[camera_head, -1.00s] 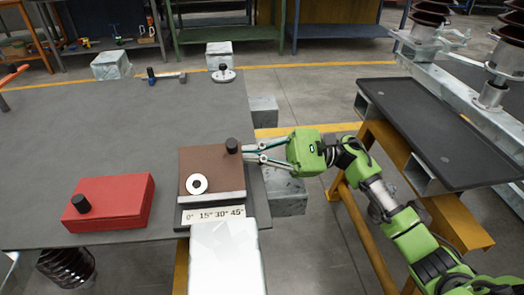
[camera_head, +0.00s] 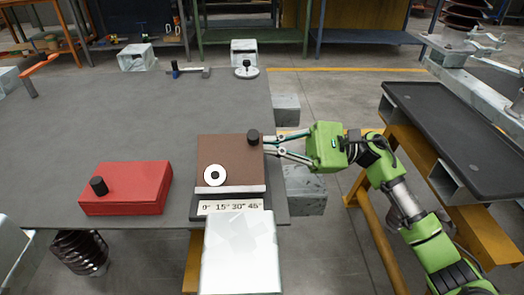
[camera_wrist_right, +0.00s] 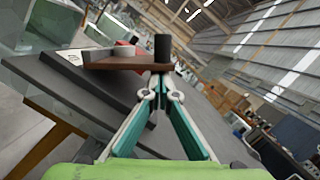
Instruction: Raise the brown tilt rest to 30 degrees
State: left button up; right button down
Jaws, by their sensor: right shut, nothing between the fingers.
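The brown tilt rest (camera_head: 232,158) stands near the right edge of the dark table. It has a black knob at its far right corner and a white ring on its face. A scale strip (camera_head: 231,208) marked 0, 15, 30 and 45 degrees lies at its near side. In the right wrist view the brown plate (camera_wrist_right: 125,63) is edge-on and slants away from its dark base, its knob end up. My right gripper (camera_head: 270,146) is shut and empty, with its fingertips at the knob end, just under the plate's edge. I cannot read the exact angle. My left gripper is out of view.
A red box (camera_head: 128,190) with a black knob stands to the left on the table. A pale block (camera_head: 241,255) sits in front of the scale. A round white base with a knob (camera_head: 246,72) is at the far edge. A dark tray (camera_head: 455,130) is at the right.

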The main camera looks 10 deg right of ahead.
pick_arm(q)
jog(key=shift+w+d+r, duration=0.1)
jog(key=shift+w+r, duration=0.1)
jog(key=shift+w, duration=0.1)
pick_arm(e)
jog(key=shift+r, duration=0.15)
jog(key=shift+s, duration=0.1)
